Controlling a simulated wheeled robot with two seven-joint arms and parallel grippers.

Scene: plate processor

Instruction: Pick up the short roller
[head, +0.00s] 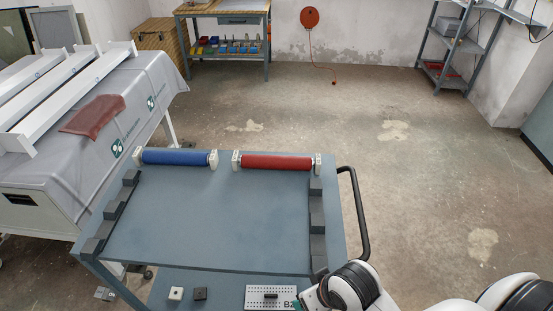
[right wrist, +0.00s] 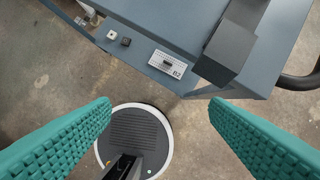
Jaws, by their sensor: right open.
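A blue roller (head: 176,157) and a red roller (head: 275,162) lie side by side along the far edge of the blue-grey cart top, each between white end brackets. They look close in length, the red slightly longer in the picture. Neither shows in the right wrist view. My right gripper (right wrist: 160,102) has its two teal ribbed fingers wide apart with nothing between them. It hangs near the cart's near side, well away from both rollers. My left gripper is not in view.
The cart top (head: 215,220) is bare between dark block rows (head: 317,222) at its sides. Its near shelf holds a white cube (head: 176,293), a black cube (head: 200,294) and a plate marked B2 (head: 262,297). A black handle (head: 360,215) sticks out right. A cloth-covered machine (head: 120,125) stands left.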

